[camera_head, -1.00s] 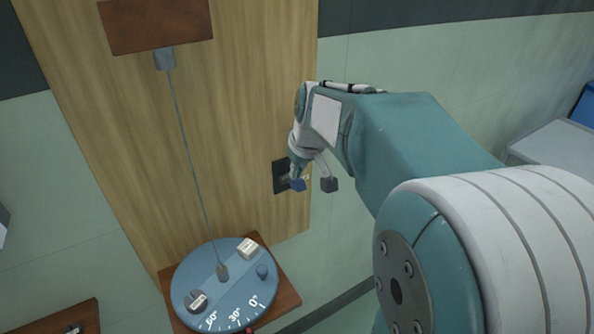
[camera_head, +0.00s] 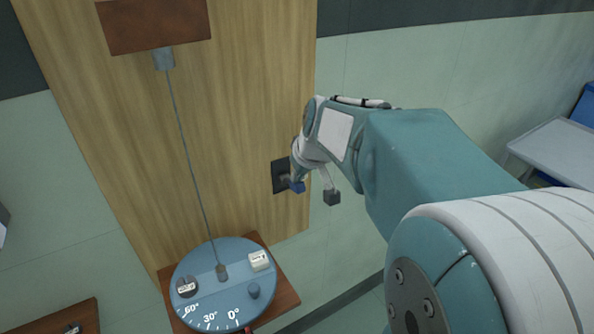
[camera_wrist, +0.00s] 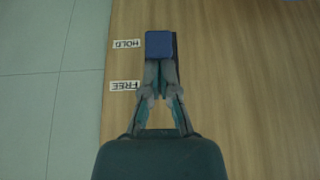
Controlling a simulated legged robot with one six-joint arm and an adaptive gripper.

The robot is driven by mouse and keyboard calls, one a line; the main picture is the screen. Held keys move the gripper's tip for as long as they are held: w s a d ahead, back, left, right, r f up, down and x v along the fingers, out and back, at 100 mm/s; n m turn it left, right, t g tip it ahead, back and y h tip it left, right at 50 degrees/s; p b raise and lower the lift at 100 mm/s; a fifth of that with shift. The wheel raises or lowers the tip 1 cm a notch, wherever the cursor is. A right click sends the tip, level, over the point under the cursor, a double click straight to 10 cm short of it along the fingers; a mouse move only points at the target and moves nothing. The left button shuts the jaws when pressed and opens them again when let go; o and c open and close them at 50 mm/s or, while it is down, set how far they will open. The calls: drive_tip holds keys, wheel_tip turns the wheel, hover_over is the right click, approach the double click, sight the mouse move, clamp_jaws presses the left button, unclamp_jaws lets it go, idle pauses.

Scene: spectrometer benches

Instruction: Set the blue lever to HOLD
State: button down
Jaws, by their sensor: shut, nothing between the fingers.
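The blue lever (camera_wrist: 159,44) shows as a blue block at the top centre of the wrist view, level with the HOLD label (camera_wrist: 127,44). The FREE label (camera_wrist: 124,86) sits nearer to my gripper. My gripper (camera_wrist: 159,66) is shut, with its fingertips right at the near side of the lever; whether they touch it I cannot tell. In the head view the lever's blue end (camera_head: 298,187) shows at the dark plate (camera_head: 279,176) on the wooden panel, partly hidden by my gripper.
A round blue dial (camera_head: 222,285) with degree marks and small blocks stands left of my gripper. A rod (camera_head: 190,150) runs from it up to a brown block (camera_head: 155,25). A pale table (camera_head: 555,150) is at the far right. The panel around the plate is clear.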

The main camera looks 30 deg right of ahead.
sight(302, 191)
drive_tip(key=shift+s+f+t, duration=0.55)
drive_tip(key=shift+f+t, duration=0.15)
drive_tip(key=shift+t, duration=0.2)
drive_tip(key=f, duration=0.1)
drive_tip(key=s+f, duration=0.1)
drive_tip(key=shift+f, duration=0.4)
drive_tip(key=shift+r, duration=0.15)
drive_tip(key=shift+r, duration=0.65)
drive_tip(key=shift+r, duration=0.1)
